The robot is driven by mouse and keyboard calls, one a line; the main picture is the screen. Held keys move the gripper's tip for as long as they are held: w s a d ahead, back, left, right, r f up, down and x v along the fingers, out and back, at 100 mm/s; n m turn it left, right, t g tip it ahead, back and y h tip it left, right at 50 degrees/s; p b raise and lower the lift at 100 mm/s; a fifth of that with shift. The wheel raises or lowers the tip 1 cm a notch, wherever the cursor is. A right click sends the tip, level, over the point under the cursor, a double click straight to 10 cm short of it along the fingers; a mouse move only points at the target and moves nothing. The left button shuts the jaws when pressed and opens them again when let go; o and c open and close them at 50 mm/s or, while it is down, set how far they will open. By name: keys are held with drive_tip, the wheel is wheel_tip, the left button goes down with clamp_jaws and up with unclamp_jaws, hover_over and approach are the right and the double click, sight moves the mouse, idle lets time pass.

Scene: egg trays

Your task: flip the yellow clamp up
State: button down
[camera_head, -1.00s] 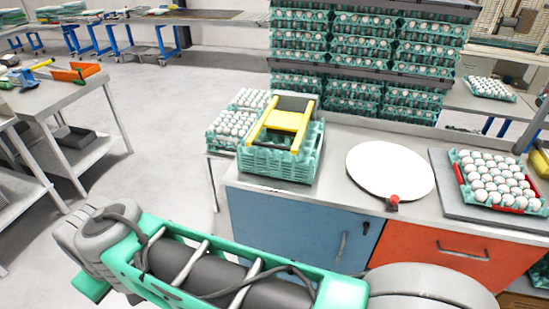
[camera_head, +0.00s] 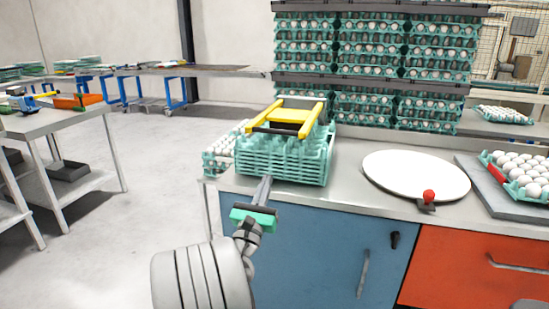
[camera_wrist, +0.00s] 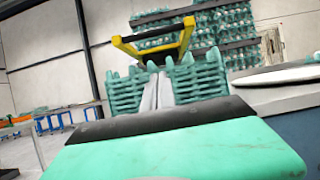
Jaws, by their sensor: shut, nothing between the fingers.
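The yellow clamp (camera_head: 288,116) lies on top of a stack of empty teal egg trays (camera_head: 283,166) at the left end of the counter. Its two yellow side arms slope across the stack, with a yellow plate between them and a dark bar at the near end. In the wrist view the clamp (camera_wrist: 187,36) stands above and beyond the fingers. My gripper (camera_head: 266,181) is shut and empty, its thin fingers pointing up at the near side of the stack, below the clamp. The fingers (camera_wrist: 158,80) overlap the stack in the wrist view; I cannot tell whether they touch it.
A white round plate (camera_head: 416,175) with a red knob (camera_head: 429,196) lies right of the stack. A tray of eggs (camera_head: 520,172) sits at the far right. Trays of eggs (camera_head: 222,150) stand behind left. Tall egg stacks (camera_head: 372,60) rise behind.

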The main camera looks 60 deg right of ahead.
drive_tip(key=shift+r, duration=0.1)
drive_tip(key=w+d+r+p, duration=0.1)
drive_tip(key=d+r+p, duration=0.4)
drive_tip(key=d+r, duration=0.3)
drive_tip(key=shift+w+p, duration=0.15)
drive_tip(key=shift+p, duration=0.25)
drive_tip(key=shift+r, duration=0.1)
